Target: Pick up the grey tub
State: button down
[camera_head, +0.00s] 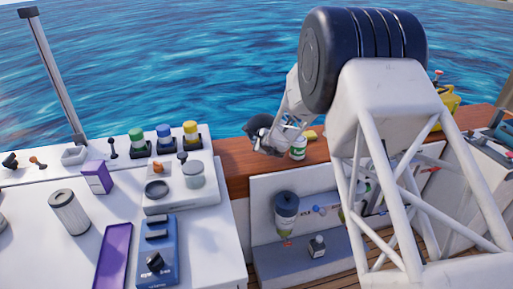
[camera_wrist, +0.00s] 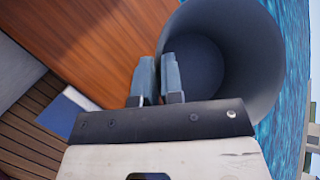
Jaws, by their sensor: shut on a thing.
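The grey tub (camera_wrist: 240,50) fills the upper right of the wrist view, with its open mouth turned towards the camera. My gripper (camera_wrist: 159,62) is shut on the tub's wall at its left side, with one finger inside the rim and one outside. In the head view, the dark tub (camera_head: 258,123) shows small at my gripper (camera_head: 270,137), above the wooden ledge and against the water. It looks tilted there. I cannot tell whether it still touches the wood.
The wooden ledge (camera_head: 235,160) runs along the water. A white bottle with a green label (camera_head: 298,148) and a yellow item (camera_head: 311,134) stand close right of the gripper. The white counter (camera_head: 205,235) at left holds jars, a purple box (camera_head: 97,177) and a blue device (camera_head: 158,250).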

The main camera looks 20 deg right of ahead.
jog(key=s+a+r, duration=0.1)
jog(key=s, duration=1.4)
jog(key=shift+s, duration=0.4)
jog(key=shift+a, duration=0.1)
